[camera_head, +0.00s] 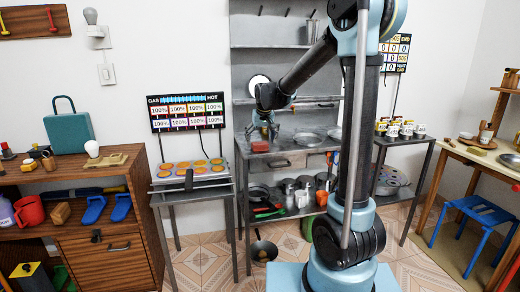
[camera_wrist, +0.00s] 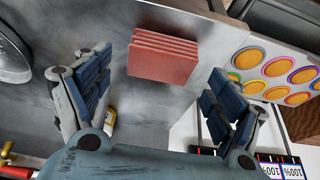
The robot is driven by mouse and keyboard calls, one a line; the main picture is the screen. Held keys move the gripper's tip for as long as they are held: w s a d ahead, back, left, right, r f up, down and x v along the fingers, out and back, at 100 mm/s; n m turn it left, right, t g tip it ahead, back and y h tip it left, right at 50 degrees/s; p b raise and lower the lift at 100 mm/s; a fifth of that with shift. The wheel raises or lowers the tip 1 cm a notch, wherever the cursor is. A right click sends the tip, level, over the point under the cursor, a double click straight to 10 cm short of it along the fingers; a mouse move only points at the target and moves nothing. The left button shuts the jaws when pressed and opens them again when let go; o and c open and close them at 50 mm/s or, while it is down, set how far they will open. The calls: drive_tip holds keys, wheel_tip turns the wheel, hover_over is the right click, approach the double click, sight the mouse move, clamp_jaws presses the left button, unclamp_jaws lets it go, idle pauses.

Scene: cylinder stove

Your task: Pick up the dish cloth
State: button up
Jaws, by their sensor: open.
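The dish cloth (camera_wrist: 162,58) looks like a reddish folded stack with several layers, on the grey metal counter (camera_wrist: 150,105) in the wrist view. My gripper (camera_wrist: 160,66) is open, with one blue-padded finger to the left of the cloth and one to the right. Clear gaps show between the fingers and the cloth, and nothing is held. In the head view, my gripper (camera_head: 263,131) hangs over the left end of the counter. A small reddish patch (camera_head: 260,146) just below it seems to be the cloth, mostly hidden there.
A panel with coloured round pads (camera_head: 190,168) stands left of the counter. Metal pans (camera_head: 306,138) sit to the right on the counter. A shelf (camera_head: 290,101) runs behind the gripper. Pots and utensils (camera_head: 290,190) fill the shelf below.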

sight(260, 144)
drive_tip(key=shift+x, duration=1.25)
drive_tip(key=c, duration=1.1)
drive_tip(key=shift+r, duration=0.1)
drive_tip(key=shift+c, duration=0.2)
wheel_tip(260, 144, up, 10)
drive_tip(key=shift+o, duration=0.6)
